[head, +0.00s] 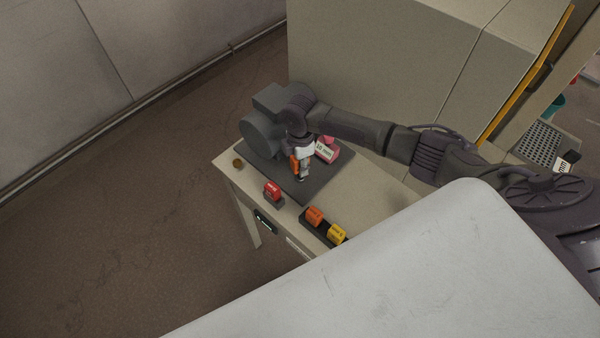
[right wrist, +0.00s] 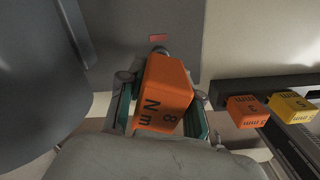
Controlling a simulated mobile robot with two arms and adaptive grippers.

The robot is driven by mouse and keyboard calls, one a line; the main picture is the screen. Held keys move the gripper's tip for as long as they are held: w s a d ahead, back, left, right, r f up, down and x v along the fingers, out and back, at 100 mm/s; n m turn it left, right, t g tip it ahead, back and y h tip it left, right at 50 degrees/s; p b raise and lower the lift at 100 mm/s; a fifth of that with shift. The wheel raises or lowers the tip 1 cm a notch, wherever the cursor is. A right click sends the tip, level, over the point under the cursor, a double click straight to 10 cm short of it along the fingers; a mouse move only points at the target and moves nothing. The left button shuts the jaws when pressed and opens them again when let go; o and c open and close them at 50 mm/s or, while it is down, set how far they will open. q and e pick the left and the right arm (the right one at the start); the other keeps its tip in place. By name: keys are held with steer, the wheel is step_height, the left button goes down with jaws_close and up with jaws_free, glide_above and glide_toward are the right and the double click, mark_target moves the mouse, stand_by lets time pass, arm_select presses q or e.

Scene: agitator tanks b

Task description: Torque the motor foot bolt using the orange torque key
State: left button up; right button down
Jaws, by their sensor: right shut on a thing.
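The orange torque key (right wrist: 165,95), marked "8 Nm", is held between the two fingers of my right gripper (right wrist: 160,112). In the head view the key (head: 295,164) shows as an orange patch at my right gripper (head: 301,172), over the dark plate beside the motor. The grey motor (head: 265,130) stands on the dark plate (head: 315,184) at the far end of the bench. In the wrist view the key hides what lies under it. I cannot clearly make out the foot bolt or whether the key touches it. My left gripper is not in view.
A red block (head: 272,189) sits on a dark stand at the bench's front edge. A black rack holds an orange block (head: 315,215) and a yellow block (head: 337,233). A pink-red block (head: 327,151) marked "10 mm" is right of the gripper. A small brass piece (head: 237,162) lies left.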

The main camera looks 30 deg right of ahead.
stand_by(0.3)
steer(key=shift+m+p, duration=1.1)
steer(key=shift+m, duration=0.1)
steer(key=shift+m+p, duration=0.3)
steer(key=shift+m, duration=0.1)
steer(key=shift+m+p, duration=0.9)
steer(key=shift+m, duration=0.2)
steer(key=shift+s+m, duration=0.1)
steer(key=shift+m, duration=0.3)
steer(key=shift+m+p, duration=0.6)
steer(key=shift+m, duration=0.8)
steer(key=shift+f, duration=0.1)
